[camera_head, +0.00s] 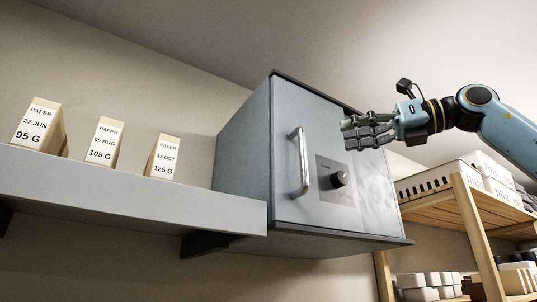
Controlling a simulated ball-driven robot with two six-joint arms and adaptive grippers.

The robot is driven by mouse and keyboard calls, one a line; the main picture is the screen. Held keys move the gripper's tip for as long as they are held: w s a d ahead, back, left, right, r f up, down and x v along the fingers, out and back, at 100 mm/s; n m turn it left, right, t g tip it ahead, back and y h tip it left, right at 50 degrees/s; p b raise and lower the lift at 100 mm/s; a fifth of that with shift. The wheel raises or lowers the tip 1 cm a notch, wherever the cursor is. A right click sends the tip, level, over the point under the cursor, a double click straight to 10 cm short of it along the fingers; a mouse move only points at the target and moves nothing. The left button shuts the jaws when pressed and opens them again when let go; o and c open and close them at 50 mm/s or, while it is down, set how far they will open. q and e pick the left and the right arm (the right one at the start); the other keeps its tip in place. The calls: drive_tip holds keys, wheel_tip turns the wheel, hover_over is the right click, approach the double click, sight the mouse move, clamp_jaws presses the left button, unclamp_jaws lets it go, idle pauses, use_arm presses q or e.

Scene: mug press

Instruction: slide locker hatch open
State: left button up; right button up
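A grey-blue metal locker (242,140) is mounted at the middle of the view. Its front hatch (306,110) appears closed and carries an upright bar handle (303,162) at its left side. A black round knob (338,180) sits on a darker plate to the right of the handle. My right gripper (350,133) comes in from the right, in front of the upper right of the locker front. Its fingers point left toward the handle, apart from it in the picture. Nothing shows in the fingers, and their opening is unclear. My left gripper is not in view.
A grey wall shelf (120,195) left of the locker holds paper boxes (38,125), (104,142), (163,158). A wooden rack (467,215) with a white basket (440,178) and several stacked items stands at the right, below my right arm. The space before the handle is clear.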

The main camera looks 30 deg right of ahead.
drive_tip(key=p+x, duration=0.7)
drive_tip(key=x, duration=0.4)
drive_tip(key=shift+f, duration=0.1)
clamp_jaws()
drive_tip(key=shift+w, duration=0.1)
